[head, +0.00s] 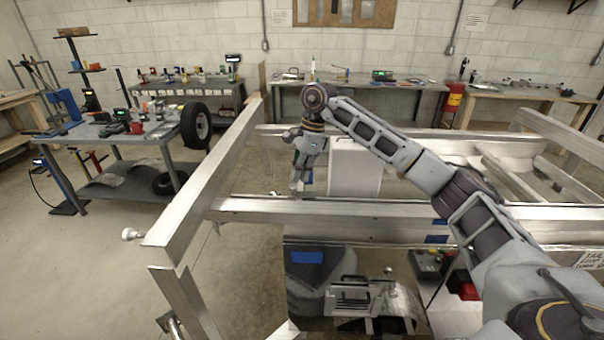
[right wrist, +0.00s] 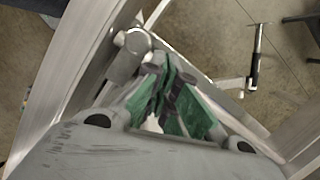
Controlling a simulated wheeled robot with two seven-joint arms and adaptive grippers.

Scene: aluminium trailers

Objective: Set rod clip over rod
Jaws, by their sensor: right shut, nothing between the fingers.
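My right gripper (head: 297,190) hangs down just behind the near trailer rail, left of a pale box. In the right wrist view its green-padded fingers (right wrist: 165,95) are together with nothing between them. A silver round-headed fitting (right wrist: 135,42) sits by the aluminium frame just above the fingertips; I cannot tell whether it touches them. A thin rod (right wrist: 254,62) with a dark grip and a small pale piece at its lower end shows at upper right, apart from the fingers. I cannot tell which part is the rod clip. My left gripper is not in view.
Aluminium trailer rails (head: 370,211) run across in front and around my right arm. The pale box (head: 355,167) stands close to the gripper. A grey workbench (head: 105,130) with tools and a tire (head: 196,125) is at left. Open floor lies between bench and trailer.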

